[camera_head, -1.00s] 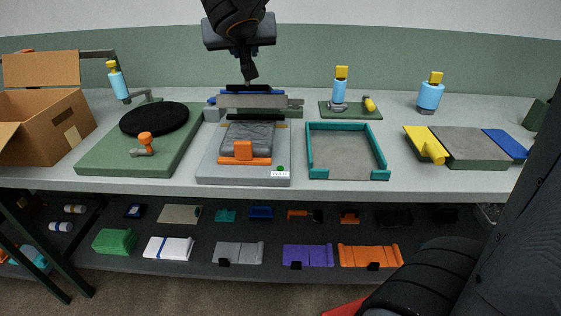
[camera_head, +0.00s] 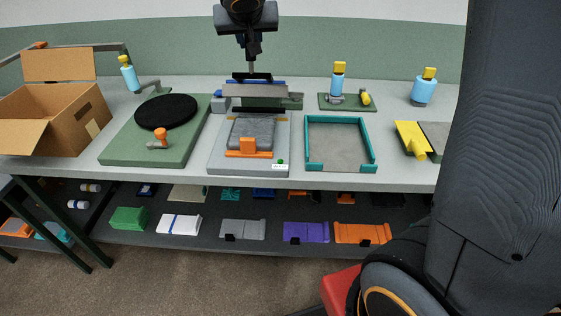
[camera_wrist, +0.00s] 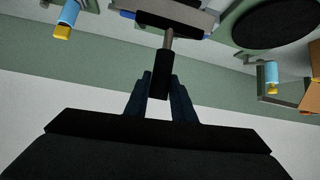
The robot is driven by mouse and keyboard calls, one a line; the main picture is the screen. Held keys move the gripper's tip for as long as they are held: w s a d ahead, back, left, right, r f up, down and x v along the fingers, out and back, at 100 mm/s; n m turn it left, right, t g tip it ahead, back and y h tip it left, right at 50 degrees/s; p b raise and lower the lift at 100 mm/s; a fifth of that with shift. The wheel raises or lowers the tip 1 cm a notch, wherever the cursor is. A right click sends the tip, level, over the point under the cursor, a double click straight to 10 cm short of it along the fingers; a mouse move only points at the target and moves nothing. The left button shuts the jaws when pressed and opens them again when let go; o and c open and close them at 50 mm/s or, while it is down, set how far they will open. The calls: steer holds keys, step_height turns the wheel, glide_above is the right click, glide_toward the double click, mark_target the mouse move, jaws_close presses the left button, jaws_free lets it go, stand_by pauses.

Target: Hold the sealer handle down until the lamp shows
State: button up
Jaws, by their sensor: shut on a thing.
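The sealer (camera_head: 222,158) is a grey base on the bench with a grey crossbar (camera_head: 254,90) at its back. A dark grey padded piece (camera_head: 252,132) and an orange block (camera_head: 248,147) lie on the base. A green dot (camera_head: 280,161) sits by a small white label at the front right corner; I cannot tell if it is a lit lamp. My gripper (camera_wrist: 160,82) is shut on the black handle (camera_wrist: 160,92), whose grey rod (camera_wrist: 168,40) runs to the crossbar. In the head view my gripper (camera_head: 252,45) is above the back of the sealer.
A green board with a black disc (camera_head: 168,110) and an open cardboard box (camera_head: 60,112) stand left. A teal-edged tray (camera_head: 310,145) is close on the right, with blue bottles behind. A shelf below holds several folded pieces. My arm hides the bench's right end.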

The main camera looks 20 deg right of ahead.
steer(key=o, duration=0.7)
steer(key=shift+w+r, duration=0.1)
steer(key=shift+r, duration=0.05)
